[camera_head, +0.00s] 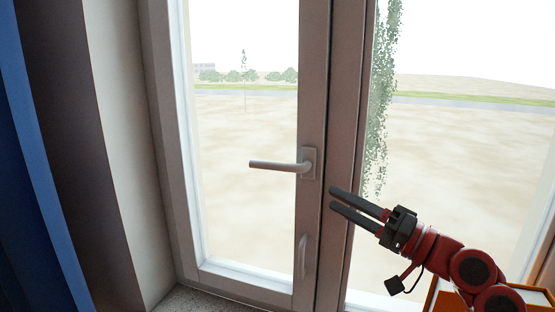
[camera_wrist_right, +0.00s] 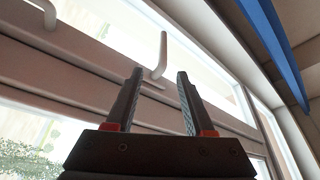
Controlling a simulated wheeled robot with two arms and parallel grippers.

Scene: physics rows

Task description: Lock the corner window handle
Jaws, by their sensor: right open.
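The window handle (camera_head: 278,165) is a light grey lever on a plate on the window frame. Its lever is horizontal and points left. A lower, slim grip (camera_head: 303,256) stands upright on the same frame. My right gripper (camera_head: 333,197) is open and empty, its fingers pointing left, just right of and below the handle plate, with no contact visible. In the right wrist view, a light lever (camera_wrist_right: 161,57) shows beyond and between the open fingertips (camera_wrist_right: 160,75). My left gripper is in neither view.
The window's left pane (camera_head: 245,130) and right pane (camera_head: 450,130) look out on sandy ground. A blue curtain (camera_head: 30,170) hangs at the far left. A stone sill (camera_head: 195,300) runs below. An orange-edged object (camera_head: 432,295) lies at the lower right, near my right arm.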

